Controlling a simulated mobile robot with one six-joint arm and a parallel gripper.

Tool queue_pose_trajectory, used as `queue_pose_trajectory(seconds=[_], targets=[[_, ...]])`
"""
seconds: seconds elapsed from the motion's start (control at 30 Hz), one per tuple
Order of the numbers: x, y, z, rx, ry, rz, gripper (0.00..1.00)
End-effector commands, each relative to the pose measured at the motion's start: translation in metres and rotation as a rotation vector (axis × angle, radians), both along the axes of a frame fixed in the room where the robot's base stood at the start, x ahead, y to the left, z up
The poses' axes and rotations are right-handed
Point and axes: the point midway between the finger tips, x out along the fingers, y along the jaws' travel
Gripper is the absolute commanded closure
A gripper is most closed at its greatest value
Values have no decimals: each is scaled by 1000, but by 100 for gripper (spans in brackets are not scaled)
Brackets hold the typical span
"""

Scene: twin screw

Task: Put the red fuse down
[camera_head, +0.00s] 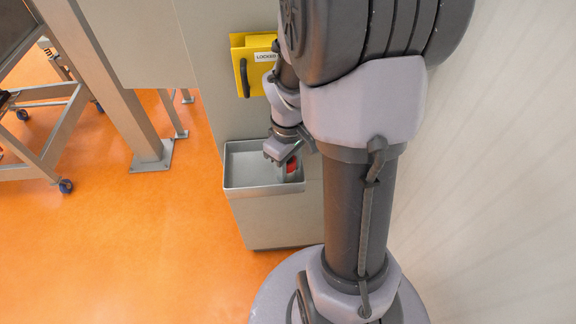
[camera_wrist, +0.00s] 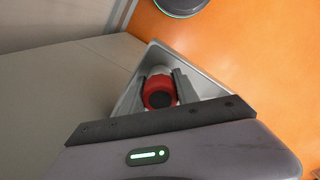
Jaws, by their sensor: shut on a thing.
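The red fuse (camera_wrist: 159,92) sits between the two fingers of my gripper (camera_wrist: 166,88) in the wrist view, its dark round end facing the camera and a white part behind it. My gripper is shut on it. In the head view my gripper (camera_head: 290,160) points down over a grey metal tray (camera_head: 236,186), and a bit of the red fuse (camera_head: 291,167) shows at its fingers. The tray walls also show around the fingers in the wrist view (camera_wrist: 206,85). I cannot tell whether the fuse touches the tray floor.
A metal frame post (camera_head: 110,90) and a wheeled stand (camera_head: 40,150) are at the left. The orange floor between is clear.

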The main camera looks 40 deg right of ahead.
Motion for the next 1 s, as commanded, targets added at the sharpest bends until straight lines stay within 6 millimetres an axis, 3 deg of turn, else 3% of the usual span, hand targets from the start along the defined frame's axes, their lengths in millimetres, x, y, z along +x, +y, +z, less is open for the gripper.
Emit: queue_pose_trajectory(seconds=[0.17, 0.2, 0.23, 0.57, 0.9, 1.0], targets=[[0, 0, -3, 0, 0, 0, 100], [0, 0, -3, 0, 0, 0, 58], [0, 0, -3, 0, 0, 0, 54], [0, 0, 4, 0, 0, 0, 54], [1, 0, 97, -1, -3, -1, 54], [1, 0, 117, -1, -3, 1, 54]])
